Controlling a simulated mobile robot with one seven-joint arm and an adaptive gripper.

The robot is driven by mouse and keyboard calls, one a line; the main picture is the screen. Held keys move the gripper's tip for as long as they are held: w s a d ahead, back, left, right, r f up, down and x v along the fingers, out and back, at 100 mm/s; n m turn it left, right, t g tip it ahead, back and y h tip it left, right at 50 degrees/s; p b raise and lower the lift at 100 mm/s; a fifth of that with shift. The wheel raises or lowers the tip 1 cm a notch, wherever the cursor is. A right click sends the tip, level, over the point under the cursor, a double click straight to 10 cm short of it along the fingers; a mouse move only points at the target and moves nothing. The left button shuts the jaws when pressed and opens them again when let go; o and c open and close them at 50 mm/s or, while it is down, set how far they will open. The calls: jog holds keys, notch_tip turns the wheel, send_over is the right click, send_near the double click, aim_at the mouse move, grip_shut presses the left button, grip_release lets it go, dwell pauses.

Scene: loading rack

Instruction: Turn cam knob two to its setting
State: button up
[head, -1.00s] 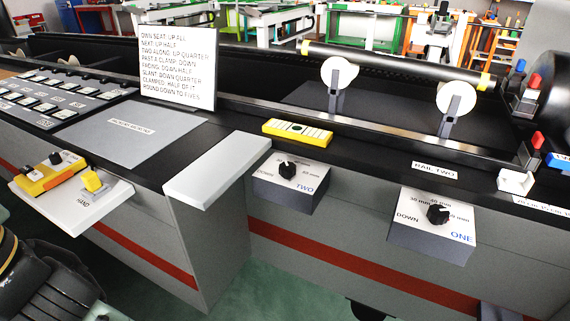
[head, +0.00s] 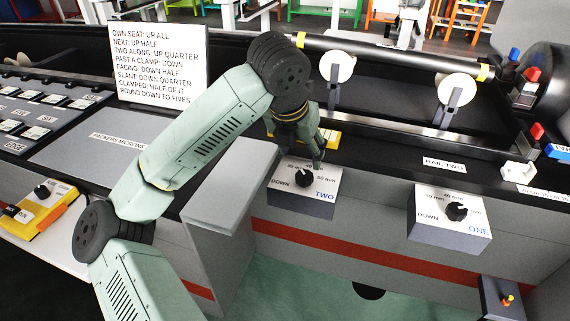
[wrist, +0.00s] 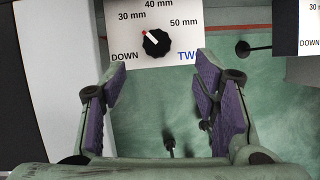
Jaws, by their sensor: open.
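Cam knob two (head: 304,179) is a black knob on the white-topped box marked TWO (head: 330,181). In the wrist view, knob two (wrist: 156,43) has a red-and-white pointer mark at its upper left, towards the 30 mm label; DOWN, 40 mm and 50 mm are also printed around it. My gripper (wrist: 160,80) is open and empty, its purple-padded fingers spread left and right, with the knob ahead between and beyond the tips. In the head view, my gripper (head: 318,158) is above and behind the box, near the knob; its fingers are partly hidden.
Knob one (head: 456,211) sits on a similar box to the right. A yellow block (head: 332,140) is partly hidden behind my gripper. A grey ledge (head: 232,172) projects left of box two. A printed instruction sign (head: 155,65) stands at the back left.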

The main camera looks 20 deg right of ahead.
aim_at(304, 175)
jog(key=p+x, duration=0.2)
jog(key=x, duration=0.9)
jog(key=shift+a+p, duration=0.2)
jog(key=shift+p, duration=0.2)
jog(key=c, duration=1.1)
